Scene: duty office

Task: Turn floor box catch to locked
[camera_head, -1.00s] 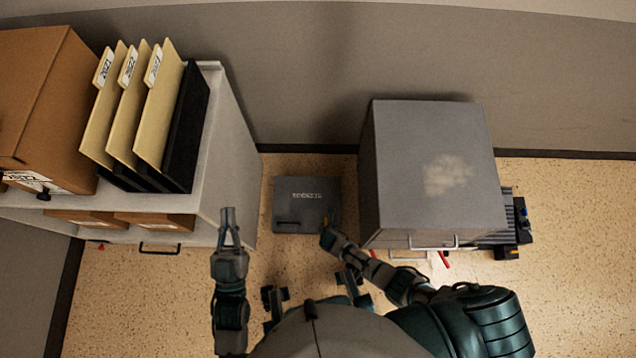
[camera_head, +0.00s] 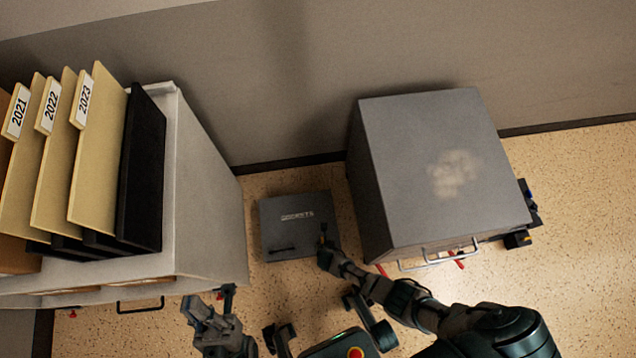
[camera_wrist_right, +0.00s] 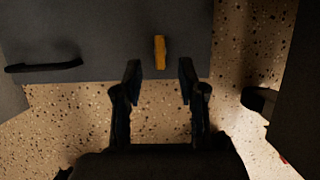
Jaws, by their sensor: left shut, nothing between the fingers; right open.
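The floor box (camera_head: 290,232) is a dark grey flat lid on the speckled floor, between the two cabinets, with white lettering on it. In the right wrist view its lid (camera_wrist_right: 110,30) fills the top left. A yellow catch (camera_wrist_right: 160,52) stands upright in the picture near the lid's edge. My right gripper (camera_wrist_right: 158,78) is open, its fingertips either side of the catch's lower end in the picture; contact cannot be told. In the head view this gripper (camera_head: 324,246) is over the lid's right front part and covers most of the catch. My left gripper (camera_head: 207,306) is shut and empty, left of the box.
A grey cabinet (camera_head: 430,160) stands close on the right of the box, with a handle at its front. A white shelf unit (camera_head: 207,190) with yellow folders (camera_head: 100,150) stands on the left. A dark handle (camera_wrist_right: 44,65) lies on the lid. Open floor shows at front right.

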